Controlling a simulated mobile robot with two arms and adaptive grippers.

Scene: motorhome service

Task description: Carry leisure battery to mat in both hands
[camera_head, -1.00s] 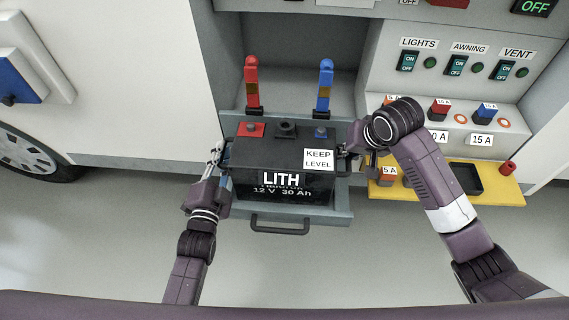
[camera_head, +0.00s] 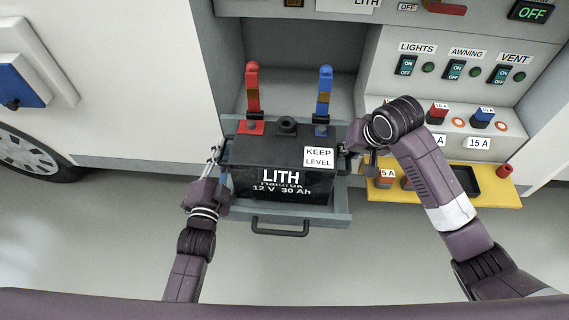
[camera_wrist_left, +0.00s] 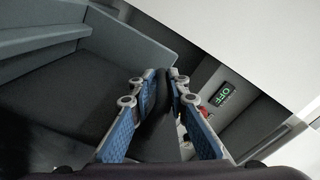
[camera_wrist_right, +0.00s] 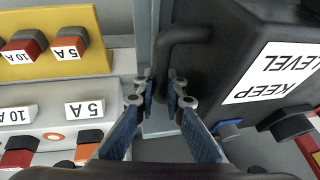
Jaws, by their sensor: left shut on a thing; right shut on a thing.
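The leisure battery (camera_head: 245,155) is a black box labelled LITH, with a KEEP LEVEL sticker, and looks level over the grey pull-out tray (camera_head: 340,206). I cannot tell whether its underside touches the tray. My left gripper (camera_head: 217,158) is shut on the battery's left side handle; the left wrist view shows a dark bar (camera_wrist_left: 158,125) between the fingers. My right gripper (camera_head: 347,156) is shut on the right side handle (camera_wrist_right: 185,34), seen close up in the right wrist view. No mat is in view.
Red (camera_head: 253,90) and blue (camera_head: 324,92) upright leads stand behind the battery, in front of the open compartment (camera_head: 295,60). A yellow ledge (camera_head: 435,195) with fuses is close at the right. Clear grey floor (camera_head: 330,270) lies in front of the tray.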

